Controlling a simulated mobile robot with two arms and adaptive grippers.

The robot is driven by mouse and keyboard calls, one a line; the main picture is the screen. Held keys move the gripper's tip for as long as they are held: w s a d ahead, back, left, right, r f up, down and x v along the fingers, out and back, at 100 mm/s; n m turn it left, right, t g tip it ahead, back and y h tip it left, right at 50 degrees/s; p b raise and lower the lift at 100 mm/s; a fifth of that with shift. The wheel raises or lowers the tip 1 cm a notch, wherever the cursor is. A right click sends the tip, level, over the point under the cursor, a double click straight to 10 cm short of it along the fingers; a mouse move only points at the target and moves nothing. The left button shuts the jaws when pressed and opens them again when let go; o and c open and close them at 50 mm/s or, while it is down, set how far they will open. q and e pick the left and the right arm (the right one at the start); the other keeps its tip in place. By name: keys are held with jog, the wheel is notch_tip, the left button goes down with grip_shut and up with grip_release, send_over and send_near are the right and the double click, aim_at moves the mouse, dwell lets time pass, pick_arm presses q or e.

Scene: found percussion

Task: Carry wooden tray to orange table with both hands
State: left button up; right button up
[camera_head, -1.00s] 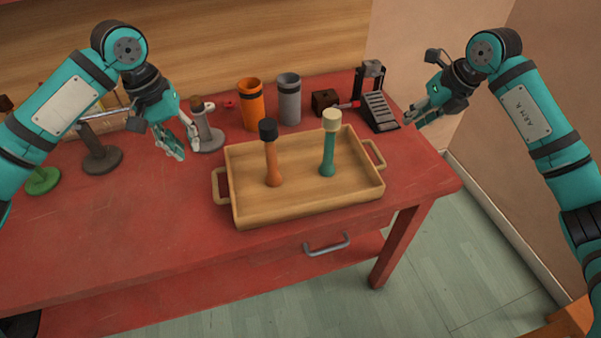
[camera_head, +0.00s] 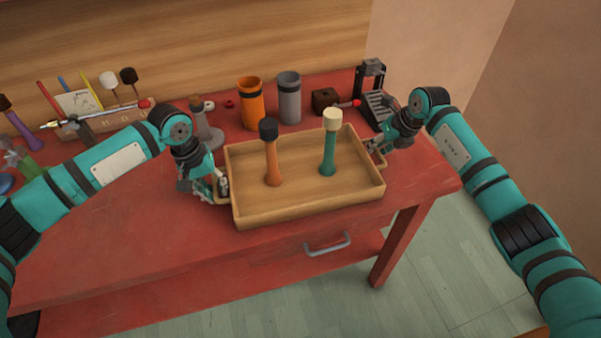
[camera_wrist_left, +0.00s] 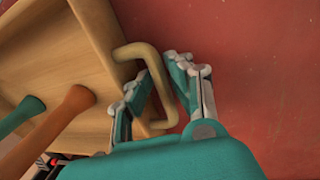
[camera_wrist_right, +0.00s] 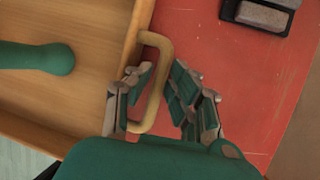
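The wooden tray (camera_head: 308,205) sits on the red table, holding an orange mallet-like piece with a dark head (camera_head: 272,160) and a teal one with a cream head (camera_head: 329,150), both upright. My left gripper (camera_head: 214,187) is at the tray's left handle; in the left wrist view the handle (camera_wrist_left: 150,58) lies between its open fingers (camera_wrist_left: 155,90). My right gripper (camera_head: 378,148) is at the right handle; in the right wrist view that handle (camera_wrist_right: 157,90) passes between its open fingers (camera_wrist_right: 160,90). I see no clear orange table.
The red table (camera_head: 130,240) has a drawer handle (camera_head: 326,246) at its front. Behind the tray stand an orange cup (camera_head: 250,105), a grey cup (camera_head: 288,100), a dark block (camera_head: 324,100) and a black stand (camera_head: 371,95). A holder with sticks (camera_head: 105,120) is at left.

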pick_arm(q)
jog(key=shift+f, duration=0.3)
pick_arm(e)
jog(key=shift+w+a+f, duration=0.1)
jog(key=shift+f, duration=0.2)
pick_arm(q)
jog(key=shift+c, duration=0.3)
pick_arm(e)
jog(key=shift+c, duration=0.3)
pick_arm(q)
grip_shut()
pick_arm(e)
grip_shut()
pick_arm(q)
jog(key=shift+r, duration=0.1)
pick_arm(e)
jog(key=shift+r, duration=0.15)
